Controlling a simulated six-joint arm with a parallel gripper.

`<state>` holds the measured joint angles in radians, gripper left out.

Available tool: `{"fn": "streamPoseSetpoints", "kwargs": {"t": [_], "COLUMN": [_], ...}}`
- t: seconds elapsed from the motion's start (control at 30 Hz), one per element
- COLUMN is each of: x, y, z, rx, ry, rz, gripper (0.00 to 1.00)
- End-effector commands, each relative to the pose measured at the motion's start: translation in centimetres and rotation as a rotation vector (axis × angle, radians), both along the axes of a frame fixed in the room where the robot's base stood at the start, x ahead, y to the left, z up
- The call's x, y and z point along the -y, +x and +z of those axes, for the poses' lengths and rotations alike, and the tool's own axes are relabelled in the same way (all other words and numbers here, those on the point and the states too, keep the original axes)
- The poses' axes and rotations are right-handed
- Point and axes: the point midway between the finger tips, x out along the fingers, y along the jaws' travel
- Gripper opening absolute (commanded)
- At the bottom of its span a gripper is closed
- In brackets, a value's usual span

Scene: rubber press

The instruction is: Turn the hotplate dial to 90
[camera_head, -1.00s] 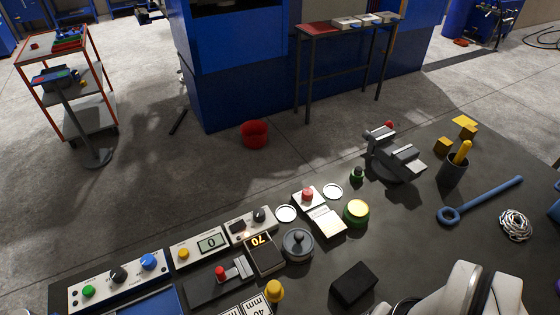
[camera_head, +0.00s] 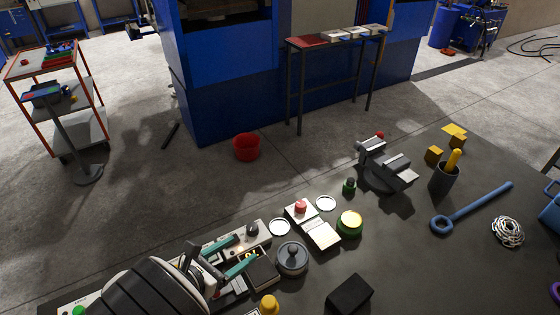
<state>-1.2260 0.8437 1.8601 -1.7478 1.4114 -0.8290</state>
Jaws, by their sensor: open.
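A small white box (camera_head: 262,229) with a dark round dial (camera_head: 252,229) on top stands among the devices at the front of the dark table. Just in front of it is a black block (camera_head: 263,273) whose lit display (camera_head: 250,254) is partly covered by a finger; I cannot tell for sure which one is the hotplate. My gripper (camera_head: 246,248) is open and empty, its two teal fingers pointing right. One finger lies over the white box, left of the dial, and the other over the display. I cannot tell whether they touch anything. The dial's setting is too small to read.
A round grey pot-like item (camera_head: 292,258), a white device with a red knob (camera_head: 301,208) and a green-yellow button (camera_head: 349,223) stand close on the right. A yellow knob (camera_head: 269,304) and a black block (camera_head: 349,295) are nearer. A vise (camera_head: 384,165) stands further back.

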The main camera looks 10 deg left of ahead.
Motion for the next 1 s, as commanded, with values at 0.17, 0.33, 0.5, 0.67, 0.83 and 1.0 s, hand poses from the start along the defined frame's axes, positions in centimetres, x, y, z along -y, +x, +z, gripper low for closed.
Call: {"fn": "streamPoseSetpoints", "kwargs": {"t": [0.17,0.33,0.5,0.67,0.83,1.0], "x": [-4.3,-3.4,-2.4,-1.7,-1.2,-1.1], "y": [-1.3,2.3,6.5,9.7,11.8,12.6], "z": [-2.5,-3.9,-5.7,-7.1,-7.9,-8.2], "rx": [0.012,0.012,0.012,0.011,0.011,0.011], "ry": [-0.115,-0.115,-0.113,-0.112,-0.111,-0.111], "rz": [0.208,0.202,0.201,0.201,0.202,0.202], "gripper": [0.71,0.71,0.71,0.71,0.71,0.71]}}
